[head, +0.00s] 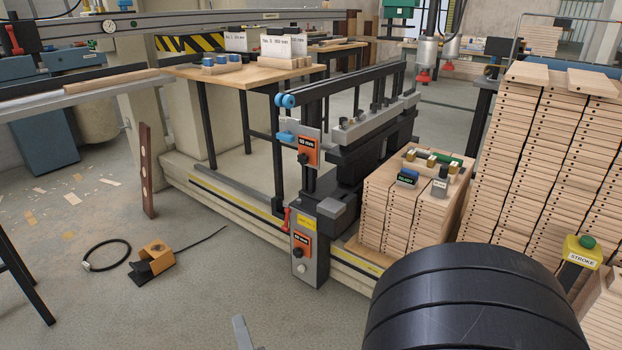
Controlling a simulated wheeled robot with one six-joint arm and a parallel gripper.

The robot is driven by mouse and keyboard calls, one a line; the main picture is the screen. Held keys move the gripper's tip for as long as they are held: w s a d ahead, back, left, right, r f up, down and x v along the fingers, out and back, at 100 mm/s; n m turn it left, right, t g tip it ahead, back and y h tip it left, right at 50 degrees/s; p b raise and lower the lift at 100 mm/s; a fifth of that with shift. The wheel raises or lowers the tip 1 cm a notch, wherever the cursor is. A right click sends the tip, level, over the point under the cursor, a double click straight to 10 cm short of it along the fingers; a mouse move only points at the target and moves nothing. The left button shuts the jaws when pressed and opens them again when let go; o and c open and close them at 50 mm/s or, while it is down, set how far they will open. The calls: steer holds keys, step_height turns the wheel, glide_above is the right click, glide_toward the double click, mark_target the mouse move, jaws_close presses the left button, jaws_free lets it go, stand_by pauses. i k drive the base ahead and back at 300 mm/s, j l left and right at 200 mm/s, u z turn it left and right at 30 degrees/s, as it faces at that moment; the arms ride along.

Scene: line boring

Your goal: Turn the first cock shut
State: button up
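A small red lever (286,220) stands roughly upright on the left side of the boring machine's lower grey block, by a yellow label. Another red handle (13,40) shows at the far upper left on the blue and grey machine. I cannot tell which of them is the first cock, or whether it is open or shut. A grey tip (243,332) at the bottom edge looks like a finger of my gripper. It is well apart from both red handles, and the rest is cut off by the frame.
My large black arm link fills the lower right. Stacked slats (385,215) stand right of the boring machine (350,160), with taller stacks (530,150) beyond.

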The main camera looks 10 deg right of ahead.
mark_target(286, 136)
steer(key=i+j+z, duration=0.2)
steer(key=z, duration=0.2)
steer(key=i+j+z, duration=0.75)
steer(key=i+j, duration=0.2)
steer(key=j, duration=0.2)
steer(key=i+j, duration=0.15)
steer(key=j, duration=0.2)
steer(key=i+j+z, duration=0.1)
steer(key=j, duration=0.3)
steer(key=i+j, duration=0.3)
